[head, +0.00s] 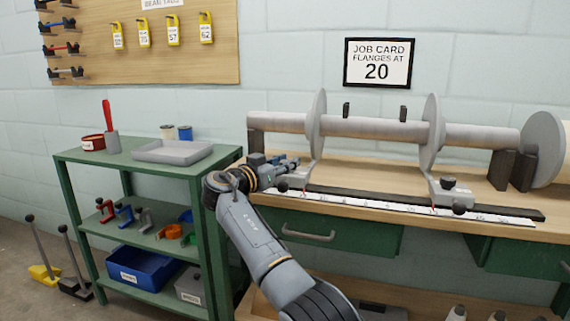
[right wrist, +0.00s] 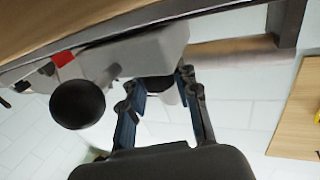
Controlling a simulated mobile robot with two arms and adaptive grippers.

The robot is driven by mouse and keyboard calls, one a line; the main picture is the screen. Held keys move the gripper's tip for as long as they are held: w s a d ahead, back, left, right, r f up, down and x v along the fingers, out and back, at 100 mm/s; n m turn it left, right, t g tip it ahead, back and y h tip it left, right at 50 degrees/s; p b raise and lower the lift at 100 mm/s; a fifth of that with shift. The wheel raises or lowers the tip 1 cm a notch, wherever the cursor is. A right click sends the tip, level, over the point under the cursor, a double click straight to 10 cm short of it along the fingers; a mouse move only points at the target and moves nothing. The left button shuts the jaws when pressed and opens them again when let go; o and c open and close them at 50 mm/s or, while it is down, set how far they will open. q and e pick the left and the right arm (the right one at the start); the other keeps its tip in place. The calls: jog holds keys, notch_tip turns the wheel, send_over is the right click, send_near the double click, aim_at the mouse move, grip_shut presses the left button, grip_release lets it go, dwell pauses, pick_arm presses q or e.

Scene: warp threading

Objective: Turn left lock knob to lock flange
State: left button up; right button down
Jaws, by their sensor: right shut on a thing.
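My right gripper (head: 292,165) reaches in from the left at that carriage. In the right wrist view my right gripper (right wrist: 160,88) is shut on the left lock knob (right wrist: 158,85), a dark knob on the grey carriage block (right wrist: 150,48), mostly hidden between the fingers. A black ball handle (right wrist: 77,104) sticks out beside it, clear of the fingers. My left gripper is not in view.
The right flange (head: 432,133) has its own carriage with a black knob (head: 448,183) and ball handle (head: 459,208). A white scale (head: 400,206) runs along the bench front. The job card (head: 378,62) reads 20. A green shelf (head: 90,157) stands left.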

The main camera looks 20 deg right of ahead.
jog(key=c, duration=1)
grip_release()
jog(key=shift+o, duration=0.2)
jog(key=shift+a, duration=0.1)
jog(key=v, duration=1.1)
jog(key=shift+s+a, duration=0.25)
jog(key=shift+a, duration=0.05)
